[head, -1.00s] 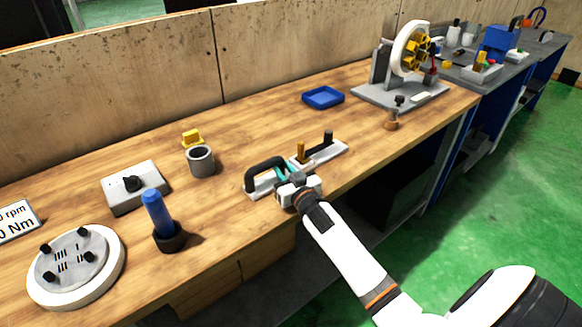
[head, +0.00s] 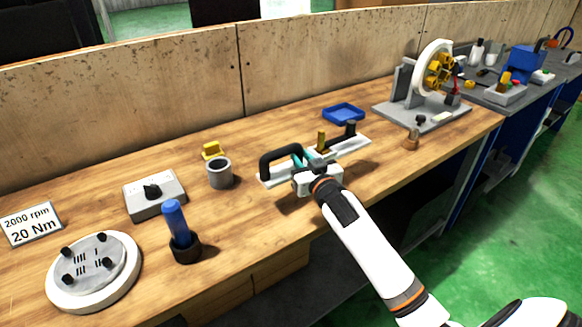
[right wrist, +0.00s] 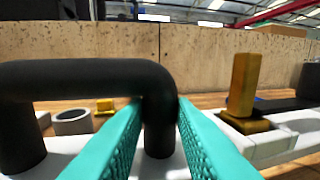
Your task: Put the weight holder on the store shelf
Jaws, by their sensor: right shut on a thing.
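The weight holder appears to be the long white plate (head: 352,149) with a black arched handle (head: 268,163), a brass block and a black post. It hangs roughly level, a little above the wooden bench near its front edge. My right gripper (head: 301,161) is shut on the handle. In the right wrist view, the teal fingers (right wrist: 158,115) lie either side of the handle's right leg (right wrist: 159,135). The brass block (right wrist: 243,90) stands to their right. I cannot pick out the store shelf for certain. My left gripper is not in view.
On the wooden bench (head: 330,215) stand a grey cup (head: 220,173), a blue-handled tool (head: 176,222), a knob box (head: 155,195), a round white disc (head: 92,275) and a blue tray (head: 343,113). A wheel fixture (head: 436,75) stands at the right end. A wooden wall runs behind.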

